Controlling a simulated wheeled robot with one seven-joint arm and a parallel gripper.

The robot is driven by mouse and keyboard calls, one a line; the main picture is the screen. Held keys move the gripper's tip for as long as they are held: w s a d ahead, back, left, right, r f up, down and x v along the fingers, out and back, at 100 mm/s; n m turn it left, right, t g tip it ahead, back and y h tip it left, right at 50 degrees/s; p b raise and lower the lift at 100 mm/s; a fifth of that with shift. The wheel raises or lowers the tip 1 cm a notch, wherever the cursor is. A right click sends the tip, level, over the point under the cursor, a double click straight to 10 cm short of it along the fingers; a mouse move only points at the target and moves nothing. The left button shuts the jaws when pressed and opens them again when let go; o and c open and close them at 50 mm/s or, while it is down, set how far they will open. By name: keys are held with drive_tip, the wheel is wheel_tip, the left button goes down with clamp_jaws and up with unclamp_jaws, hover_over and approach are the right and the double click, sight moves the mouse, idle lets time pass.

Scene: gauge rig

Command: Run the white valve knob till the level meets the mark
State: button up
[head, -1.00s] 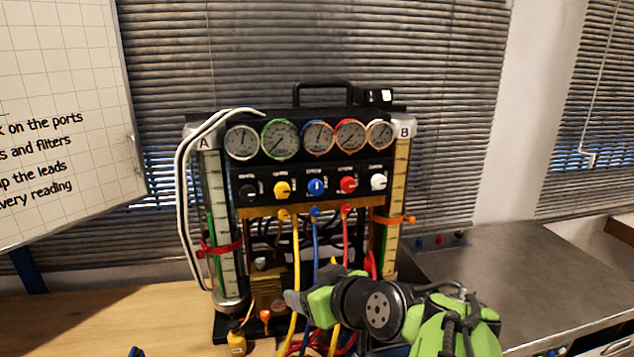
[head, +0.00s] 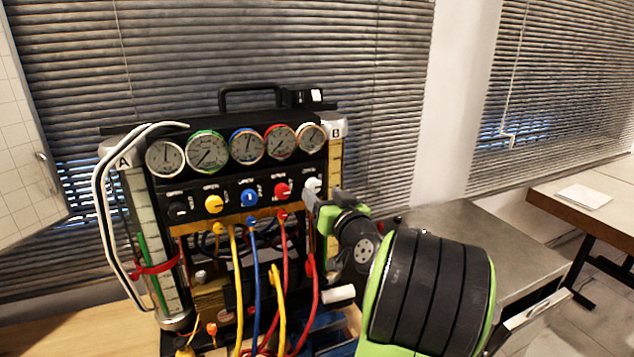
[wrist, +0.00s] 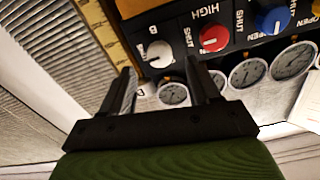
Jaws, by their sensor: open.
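The white valve knob (head: 312,185) is at the right end of the knob row on the black panel. In the wrist view the white knob (wrist: 157,52) lies just beyond my fingertips, in line with the gap between them. My gripper (head: 318,205) is open in front of it, with nothing between the fingers (wrist: 158,72); contact cannot be made out. Tube B (head: 335,165) stands right of the panel, its lower part largely hidden by my arm. Tube A (head: 150,245), at left, has a green column and a red band (head: 157,268). B's level and mark are not readable.
The red knob (head: 282,191) is close left of the white one, then the blue knob (head: 249,197) and yellow knob (head: 213,204). Several gauges (head: 246,146) sit above. Coloured hoses (head: 255,290) hang below. A metal bench (head: 460,235) is at right.

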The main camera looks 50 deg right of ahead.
sight(315, 187)
drive_tip(key=x, duration=0.4)
drive_tip(key=shift+w+p, duration=0.1)
drive_tip(key=shift+p, duration=0.25)
drive_tip(key=c, duration=1)
drive_tip(key=n+b, duration=0.1)
drive_tip(key=b, duration=0.1)
drive_tip(key=n+b, duration=0.1)
drive_tip(key=b, duration=0.2)
drive_tip(key=shift+a+f, duration=0.1)
drive_tip(key=shift+f, duration=0.3)
drive_tip(key=shift+c, duration=0.2)
drive_tip(key=n+b, duration=0.2)
drive_tip(key=b, duration=0.2)
drive_tip(key=shift+r+n+b, duration=0.25)
drive_tip(key=shift+n+b, duration=0.35)
drive_tip(key=shift+b, duration=0.2)
